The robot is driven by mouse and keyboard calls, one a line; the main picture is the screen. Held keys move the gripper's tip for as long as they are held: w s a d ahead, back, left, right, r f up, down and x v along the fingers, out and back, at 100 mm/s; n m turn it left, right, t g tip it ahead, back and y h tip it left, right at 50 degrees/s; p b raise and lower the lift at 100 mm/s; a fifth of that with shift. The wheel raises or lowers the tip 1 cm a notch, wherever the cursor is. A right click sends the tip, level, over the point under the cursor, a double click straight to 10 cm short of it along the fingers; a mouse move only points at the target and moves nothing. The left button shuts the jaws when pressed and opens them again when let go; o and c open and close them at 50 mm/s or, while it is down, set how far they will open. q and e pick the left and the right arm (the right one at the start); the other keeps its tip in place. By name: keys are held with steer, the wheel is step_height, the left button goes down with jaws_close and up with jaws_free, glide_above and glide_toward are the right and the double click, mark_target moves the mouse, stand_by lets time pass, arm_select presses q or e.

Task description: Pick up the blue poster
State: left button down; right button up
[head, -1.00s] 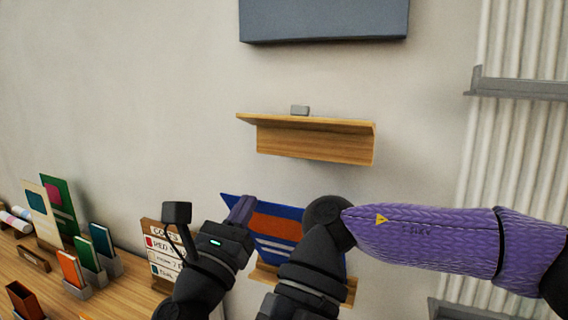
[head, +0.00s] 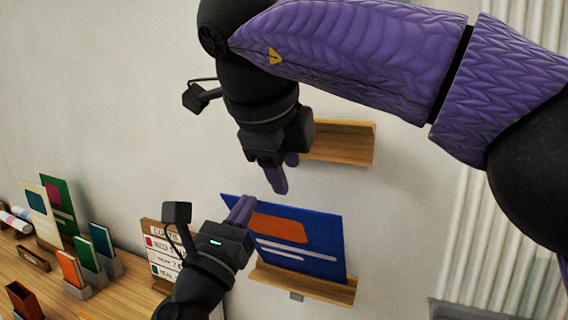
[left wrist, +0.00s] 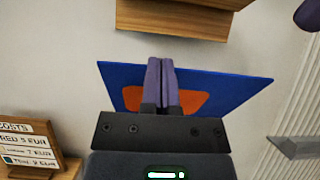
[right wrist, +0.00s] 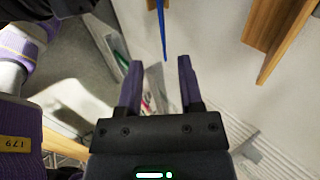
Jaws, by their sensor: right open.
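The blue poster (head: 327,235), with an orange block and pale stripes, leans on a small wooden ledge (head: 320,290) on the wall. My left gripper (head: 242,206) is at its upper left; in the left wrist view its fingers (left wrist: 160,66) are together in front of the poster (left wrist: 230,88), with no poster visible between them. My right gripper (head: 285,176) is above the poster's top edge, open and pointing down. In the right wrist view, the poster shows edge-on as a thin blue strip (right wrist: 162,28) beyond the open fingers (right wrist: 161,62), apart from them.
An upper wooden shelf (head: 345,142) is on the wall behind my right gripper. A price board (head: 158,255), several cards in stands (head: 85,262) and a brown box (head: 24,300) are on the wooden table at left. A ribbed pale panel is at right.

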mark_target(298, 209)
steer(key=x, duration=1.2)
steer(key=shift+s+f, duration=0.1)
arm_select(q)
steer(key=shift+f, duration=0.15)
arm_select(e)
jaws_close()
arm_select(q)
steer(key=shift+w+r, duration=0.1)
steer(key=shift+r, duration=0.55)
steer(key=v, duration=1.2)
